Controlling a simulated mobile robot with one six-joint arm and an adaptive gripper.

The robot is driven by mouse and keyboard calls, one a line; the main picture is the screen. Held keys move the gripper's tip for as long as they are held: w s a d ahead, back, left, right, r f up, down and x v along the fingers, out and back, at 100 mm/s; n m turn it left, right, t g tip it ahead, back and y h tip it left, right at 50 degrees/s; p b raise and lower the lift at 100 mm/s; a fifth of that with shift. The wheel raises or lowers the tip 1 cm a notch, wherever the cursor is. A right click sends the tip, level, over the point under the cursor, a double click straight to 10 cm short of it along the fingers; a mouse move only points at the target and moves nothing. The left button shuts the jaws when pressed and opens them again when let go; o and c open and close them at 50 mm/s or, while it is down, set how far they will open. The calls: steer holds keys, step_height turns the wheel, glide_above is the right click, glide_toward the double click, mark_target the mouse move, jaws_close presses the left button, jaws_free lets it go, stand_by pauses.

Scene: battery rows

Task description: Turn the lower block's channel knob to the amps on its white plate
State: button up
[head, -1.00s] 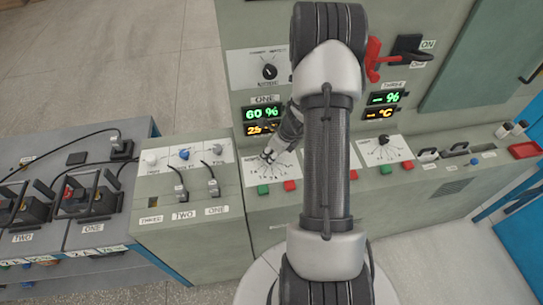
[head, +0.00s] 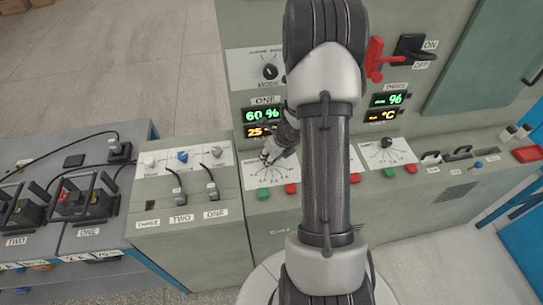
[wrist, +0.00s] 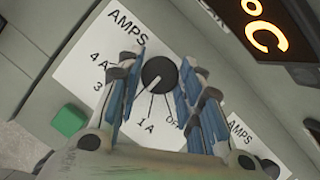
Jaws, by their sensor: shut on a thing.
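In the wrist view a round black knob (wrist: 158,74) sits on a white AMPS dial plate (wrist: 75,75). My gripper (wrist: 157,88) has its blue-padded fingers on either side of the knob, shut on it. The knob's white mark points to the lower left, between 1 A and 3; a finger hides the dial there. In the head view my gripper (head: 268,156) is at the dial plate (head: 256,178) under the display marked ONE (head: 262,122). Two battery blocks, ONE (head: 88,205) and TWO (head: 20,215), stand on the left bench. Their small white plates (head: 75,257) are too small to read surely.
A second dial with a black knob (head: 386,143) lies to the right under the THREE display (head: 388,107). Green and red buttons line the console below the dials. Cable plugs (head: 211,190) stand on the left console. A red lever (head: 374,60) is above right.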

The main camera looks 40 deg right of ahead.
steer(key=o, duration=1.1)
steer(key=shift+c, duration=0.2)
steer(key=v, duration=1.2)
steer(key=shift+a, duration=0.1)
